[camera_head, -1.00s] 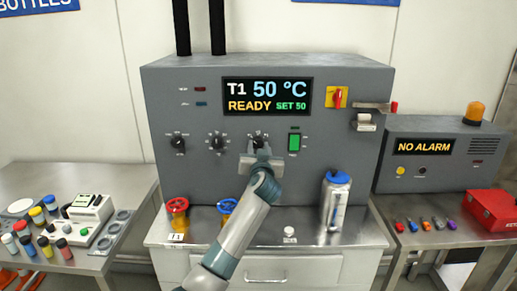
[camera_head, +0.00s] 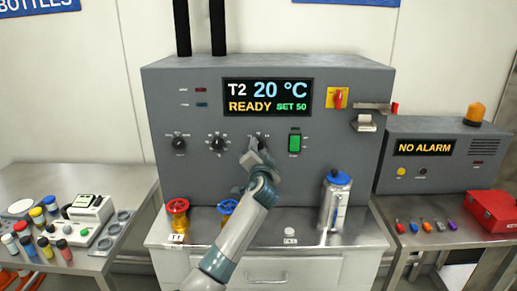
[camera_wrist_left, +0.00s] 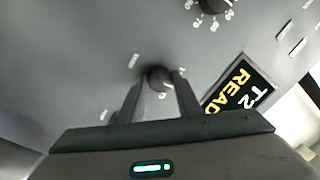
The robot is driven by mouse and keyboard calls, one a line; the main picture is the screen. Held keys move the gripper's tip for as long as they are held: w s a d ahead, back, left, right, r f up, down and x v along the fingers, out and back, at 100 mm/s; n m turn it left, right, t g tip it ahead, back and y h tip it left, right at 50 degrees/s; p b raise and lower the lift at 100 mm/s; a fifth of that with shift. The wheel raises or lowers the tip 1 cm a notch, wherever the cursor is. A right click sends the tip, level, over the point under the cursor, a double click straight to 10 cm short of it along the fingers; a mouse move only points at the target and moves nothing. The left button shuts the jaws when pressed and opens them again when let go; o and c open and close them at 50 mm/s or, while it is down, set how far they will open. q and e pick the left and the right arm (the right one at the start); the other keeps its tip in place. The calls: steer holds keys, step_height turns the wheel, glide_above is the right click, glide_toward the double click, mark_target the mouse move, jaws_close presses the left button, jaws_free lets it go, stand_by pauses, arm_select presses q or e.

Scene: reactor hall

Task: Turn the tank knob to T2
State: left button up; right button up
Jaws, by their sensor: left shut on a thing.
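The tank knob (camera_wrist_left: 159,76) is a small dark round knob on the grey panel, with white marks around it too small to read. My left gripper (camera_wrist_left: 158,92) is shut on it, one finger on each side. In the head view my left gripper (camera_head: 256,150) reaches up to this knob, the rightmost of three in a row, and hides most of it. The gripper looks tilted there. The panel display (camera_head: 268,97) reads T2, 20 °C, READY, SET 50. My right gripper is not in view.
Two more dark knobs, left (camera_head: 179,142) and middle (camera_head: 217,142), sit left of the gripper; a green switch (camera_head: 295,143) is close on its right. Below stand a red valve wheel (camera_head: 178,206), a blue one (camera_head: 227,207) and a blue-lidded bottle (camera_head: 335,205).

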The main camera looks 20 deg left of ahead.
arm_select(q)
steer(key=shift+m, duration=0.7)
steer(key=o, duration=1)
steer(key=shift+o, duration=0.2)
steer(key=shift+s, duration=0.1)
steer(key=b+v, duration=0.4)
steer(key=v, duration=1.3)
steer(key=shift+b, duration=0.35)
steer(key=shift+s, duration=0.1)
